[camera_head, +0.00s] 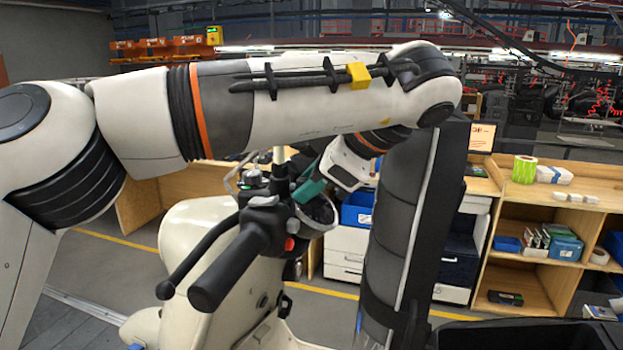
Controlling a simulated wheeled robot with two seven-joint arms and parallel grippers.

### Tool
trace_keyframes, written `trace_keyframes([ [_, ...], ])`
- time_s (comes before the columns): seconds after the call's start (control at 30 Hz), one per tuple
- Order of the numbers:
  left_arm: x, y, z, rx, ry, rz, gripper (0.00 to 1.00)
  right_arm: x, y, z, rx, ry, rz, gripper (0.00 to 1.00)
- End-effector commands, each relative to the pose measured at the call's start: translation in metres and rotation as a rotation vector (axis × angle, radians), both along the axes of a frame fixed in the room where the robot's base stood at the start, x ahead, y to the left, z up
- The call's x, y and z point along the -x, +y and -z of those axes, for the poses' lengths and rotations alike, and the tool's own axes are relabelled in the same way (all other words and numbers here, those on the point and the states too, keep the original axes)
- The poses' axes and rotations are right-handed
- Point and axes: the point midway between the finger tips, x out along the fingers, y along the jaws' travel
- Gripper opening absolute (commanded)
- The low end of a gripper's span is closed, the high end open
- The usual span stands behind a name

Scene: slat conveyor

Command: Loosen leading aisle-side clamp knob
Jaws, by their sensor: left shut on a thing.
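A cream scooter (205,235) stands in front of me, with a black handlebar grip (228,272) and lever (195,255) pointing toward me. My left arm reaches across the view from the left and bends back down at its wrist. My left gripper (306,188), with a teal part at its fingers, is at the scooter's handlebar. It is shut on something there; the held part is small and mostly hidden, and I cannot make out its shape. No clamp knob is clearly visible. My right gripper is not in view.
A slatted metal floor edge (75,315) is at the lower left. Behind the scooter are a white drawer unit (345,250) and wooden shelves (525,270) with boxes. A dark bin rim (520,325) is at the lower right. A yellow-lined floor strip lies between.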

Motion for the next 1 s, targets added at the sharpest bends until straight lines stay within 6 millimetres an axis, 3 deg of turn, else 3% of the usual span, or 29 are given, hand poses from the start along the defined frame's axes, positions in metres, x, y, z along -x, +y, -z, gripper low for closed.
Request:
trace_keyframes([
  [0.27,0.0002,-0.0003,-0.0005,-0.002,-0.002,0.001,0.05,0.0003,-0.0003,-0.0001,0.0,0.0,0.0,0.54],
  [0.3,0.0002,-0.0003,-0.0005,-0.002,-0.002,0.001,0.31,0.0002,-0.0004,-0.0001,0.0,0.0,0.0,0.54],
  [0.43,0.0002,-0.0003,-0.0005,-0.002,-0.002,0.0,0.49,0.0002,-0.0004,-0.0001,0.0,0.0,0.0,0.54],
  [1.0,0.0004,0.0,0.0004,0.001,-0.005,0.0,0.49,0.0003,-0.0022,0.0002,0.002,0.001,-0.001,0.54],
])
